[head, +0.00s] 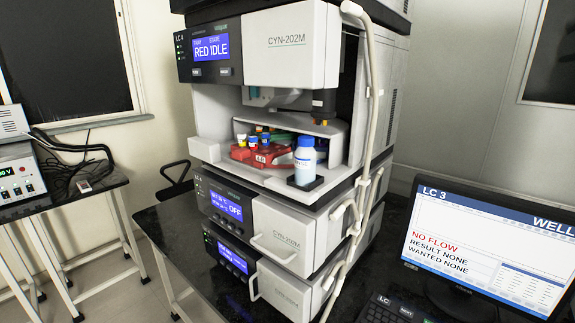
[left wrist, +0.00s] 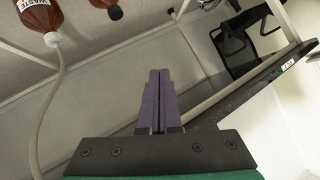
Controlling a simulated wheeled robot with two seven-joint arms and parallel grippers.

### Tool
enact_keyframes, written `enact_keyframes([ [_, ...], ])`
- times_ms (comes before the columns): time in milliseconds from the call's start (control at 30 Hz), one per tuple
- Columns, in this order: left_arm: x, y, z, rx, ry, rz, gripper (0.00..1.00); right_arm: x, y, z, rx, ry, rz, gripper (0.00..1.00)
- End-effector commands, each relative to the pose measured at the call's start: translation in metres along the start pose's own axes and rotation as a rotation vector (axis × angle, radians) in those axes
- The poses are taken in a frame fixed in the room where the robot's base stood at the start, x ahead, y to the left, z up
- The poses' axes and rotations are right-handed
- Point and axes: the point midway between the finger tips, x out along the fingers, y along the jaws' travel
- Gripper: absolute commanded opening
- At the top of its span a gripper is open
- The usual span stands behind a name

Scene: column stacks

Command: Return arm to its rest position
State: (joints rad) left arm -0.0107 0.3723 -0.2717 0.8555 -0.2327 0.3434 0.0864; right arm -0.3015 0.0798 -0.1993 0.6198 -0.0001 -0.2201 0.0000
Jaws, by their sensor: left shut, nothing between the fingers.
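My left gripper (left wrist: 160,100) shows in the left wrist view. Its two dark fingers are together, with nothing between them. Below and around it in that view are a pale wall and floor area and a dark table edge (left wrist: 245,88); it touches none of them that I can see. Neither gripper shows in the head view. My right gripper is in neither view.
The instrument stack (head: 265,225) stands on a black bench, with a white bottle (head: 305,160) and a red rack (head: 262,157) in its open bay. A monitor (head: 490,250) is at right. A brown bottle with tubing (left wrist: 40,18) is at upper left of the wrist view.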

Motion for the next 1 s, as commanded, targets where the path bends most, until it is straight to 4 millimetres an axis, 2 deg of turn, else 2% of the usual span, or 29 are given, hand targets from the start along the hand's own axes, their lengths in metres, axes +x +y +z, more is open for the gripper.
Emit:
enact_keyframes([
  [33, -0.011, 0.029, 0.039, -0.059, -0.108, 0.017, 0.0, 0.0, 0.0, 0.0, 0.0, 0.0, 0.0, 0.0],
  [100, -0.031, 0.068, 0.089, -0.132, -0.259, 0.04, 0.0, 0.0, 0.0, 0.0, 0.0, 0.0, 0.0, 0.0],
  [167, -0.053, 0.104, 0.128, -0.189, -0.386, 0.066, 0.0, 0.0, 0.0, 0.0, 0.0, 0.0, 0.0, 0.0],
  [200, -0.071, 0.128, 0.152, -0.226, -0.47, 0.086, 0.0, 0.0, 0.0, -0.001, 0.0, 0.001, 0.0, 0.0],
  [267, -0.1, 0.166, 0.184, -0.279, -0.592, 0.118, 0.0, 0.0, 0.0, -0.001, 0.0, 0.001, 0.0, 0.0],
  [300, -0.122, 0.19, 0.202, -0.311, -0.673, 0.142, 0.0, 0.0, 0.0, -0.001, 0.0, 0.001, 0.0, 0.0],
  [400, -0.171, 0.241, 0.233, -0.375, -0.836, 0.196, 0.0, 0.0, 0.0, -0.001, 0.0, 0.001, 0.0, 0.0],
  [500, -0.203, 0.272, 0.248, -0.413, -0.936, 0.233, 0.0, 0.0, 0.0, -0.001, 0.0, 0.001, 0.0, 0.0],
  [600, -0.215, 0.283, 0.252, -0.425, -0.971, 0.247, 0.0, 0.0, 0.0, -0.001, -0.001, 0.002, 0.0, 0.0],
  [1000, -0.215, 0.283, 0.252, -0.425, -0.972, 0.247, 0.0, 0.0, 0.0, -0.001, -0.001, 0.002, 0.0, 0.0],
])
